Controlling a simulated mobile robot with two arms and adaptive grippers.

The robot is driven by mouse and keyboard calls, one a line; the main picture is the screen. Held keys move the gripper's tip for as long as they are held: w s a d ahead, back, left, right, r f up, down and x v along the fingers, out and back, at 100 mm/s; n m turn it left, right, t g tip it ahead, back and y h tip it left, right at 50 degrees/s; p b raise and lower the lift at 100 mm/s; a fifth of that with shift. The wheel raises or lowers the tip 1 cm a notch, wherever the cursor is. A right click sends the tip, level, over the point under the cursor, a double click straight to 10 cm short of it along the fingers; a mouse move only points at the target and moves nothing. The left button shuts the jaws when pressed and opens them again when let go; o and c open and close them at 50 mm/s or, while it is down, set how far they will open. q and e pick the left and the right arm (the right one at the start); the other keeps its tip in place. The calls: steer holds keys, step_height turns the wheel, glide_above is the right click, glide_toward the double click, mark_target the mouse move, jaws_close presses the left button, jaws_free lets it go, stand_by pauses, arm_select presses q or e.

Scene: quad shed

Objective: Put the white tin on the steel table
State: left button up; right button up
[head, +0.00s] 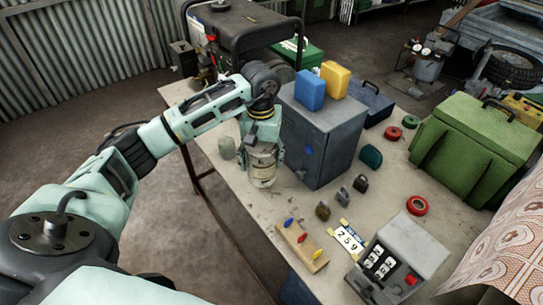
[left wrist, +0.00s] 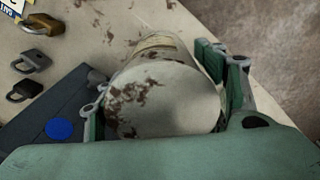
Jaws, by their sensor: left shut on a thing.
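The white tin (head: 263,168) is a pale, rust-stained cylinder. My left gripper (head: 263,150) is shut on it, with a finger on either side. In the left wrist view the tin (left wrist: 165,100) fills the middle between the fingers, its round end facing the camera. The tin is over the left side of a long table (head: 385,190) with a pale, stained top, left of a grey metal cabinet (head: 318,140). I cannot tell whether its base touches the top or whether the table is steel. My right gripper is not in view.
Several padlocks (head: 360,183), a wooden key rack (head: 301,246) and a number plate (head: 346,240) lie to the right and nearer. A green case (head: 478,140) stands far right. Bare tabletop lies around the tin's near side.

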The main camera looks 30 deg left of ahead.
arm_select(q)
steer(key=shift+f, duration=0.35)
steer(key=shift+w+f, duration=0.1)
steer(key=shift+f, duration=0.25)
step_height(320, 180, down, 3)
steer(key=shift+w+f+p, duration=0.1)
steer(key=shift+w+p, duration=0.05)
steer(key=shift+p, duration=0.45)
steer(key=shift+f, duration=0.25)
steer(key=o, duration=1.5)
steer(key=shift+c, duration=0.2)
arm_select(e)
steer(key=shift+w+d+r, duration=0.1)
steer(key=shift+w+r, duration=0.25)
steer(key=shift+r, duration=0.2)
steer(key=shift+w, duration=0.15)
